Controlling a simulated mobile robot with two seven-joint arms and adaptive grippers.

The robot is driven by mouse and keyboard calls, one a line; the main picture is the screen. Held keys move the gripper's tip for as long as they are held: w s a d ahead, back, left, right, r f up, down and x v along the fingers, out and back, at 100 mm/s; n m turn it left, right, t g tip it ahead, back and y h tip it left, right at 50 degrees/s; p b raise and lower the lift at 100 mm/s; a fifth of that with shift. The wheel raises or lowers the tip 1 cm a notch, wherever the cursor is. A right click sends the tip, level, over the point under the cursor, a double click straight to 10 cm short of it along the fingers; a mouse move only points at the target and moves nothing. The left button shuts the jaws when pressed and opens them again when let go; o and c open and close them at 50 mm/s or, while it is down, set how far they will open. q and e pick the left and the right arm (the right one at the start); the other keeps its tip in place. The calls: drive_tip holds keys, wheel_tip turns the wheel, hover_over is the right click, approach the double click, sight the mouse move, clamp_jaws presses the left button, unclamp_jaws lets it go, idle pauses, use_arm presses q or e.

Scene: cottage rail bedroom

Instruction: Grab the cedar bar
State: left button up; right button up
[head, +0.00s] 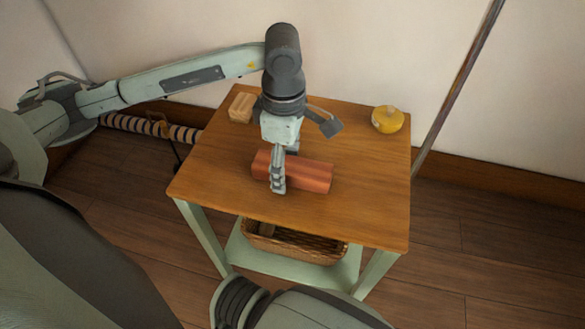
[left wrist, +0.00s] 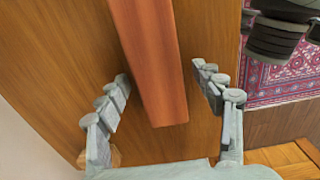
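The cedar bar (head: 313,176) is a reddish-brown block lying on the wooden top of the small table (head: 365,205). My left gripper (head: 284,170) points down over the bar, left of its middle in the head view. In the left wrist view the bar (left wrist: 150,55) runs between the two fingers of the left gripper (left wrist: 160,75). The fingers are spread, with a visible gap on each side of the bar. Part of the bar is hidden behind a finger in the head view. My right gripper is not seen.
A pale wooden block (head: 241,107) sits at the table's back left, and a yellow round object (head: 388,120) at the back right. A wicker basket (head: 300,246) stands on the lower shelf. A slanted pole (head: 459,85) rises beyond the table's right side.

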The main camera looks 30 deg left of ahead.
use_arm(q)
drive_tip(key=c, duration=1.2)
drive_tip(key=shift+c, duration=0.4)
drive_tip(key=shift+r, duration=0.15)
